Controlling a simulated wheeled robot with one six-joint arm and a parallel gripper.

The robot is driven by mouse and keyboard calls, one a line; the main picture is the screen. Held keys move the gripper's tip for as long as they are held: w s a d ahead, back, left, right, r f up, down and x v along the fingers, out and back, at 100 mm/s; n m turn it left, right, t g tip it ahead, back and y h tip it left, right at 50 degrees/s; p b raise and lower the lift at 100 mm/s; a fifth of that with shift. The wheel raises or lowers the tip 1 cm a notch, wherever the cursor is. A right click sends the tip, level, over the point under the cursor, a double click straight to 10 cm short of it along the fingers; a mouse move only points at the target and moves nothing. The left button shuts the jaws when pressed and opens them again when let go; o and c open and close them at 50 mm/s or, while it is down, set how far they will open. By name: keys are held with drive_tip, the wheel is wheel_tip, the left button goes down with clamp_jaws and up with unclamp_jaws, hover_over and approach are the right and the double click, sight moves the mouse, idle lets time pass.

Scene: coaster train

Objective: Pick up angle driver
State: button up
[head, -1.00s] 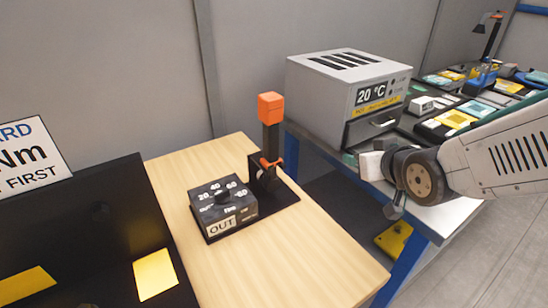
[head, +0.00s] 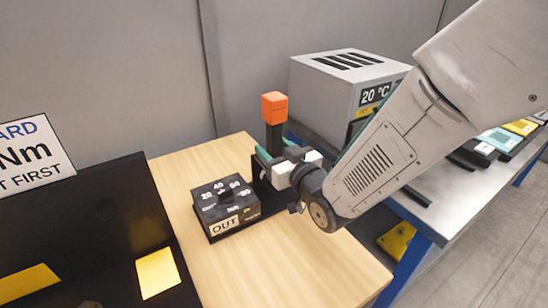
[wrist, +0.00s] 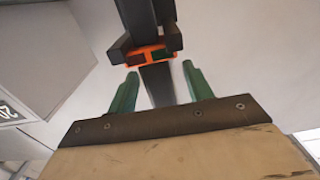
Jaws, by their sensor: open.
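The angle driver (head: 274,108), which I take to be the upright black tool with an orange block on top, stands in a black holder at the right of the dial box. My gripper (head: 276,150) is at it, below the orange block, with its green fingers open. In the wrist view, the driver's dark shaft (wrist: 158,86) shows between the two open fingertips (wrist: 161,80), with a gap on each side. An orange piece (wrist: 150,53) between black brackets lies just beyond. My wrist hides the lower part of the driver in the head view.
The black dial box (head: 226,203) marked OUT sits close to the left on the wooden table (head: 270,265). A grey 20 °C oven (head: 335,95) stands behind on a blue-legged bench. A black panel with yellow patches is at left. The table's front is clear.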

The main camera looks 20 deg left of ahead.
drive_tip(key=shift+x, duration=1.15)
clamp_jaws()
drive_tip(key=shift+r, duration=0.15)
idle(0.4)
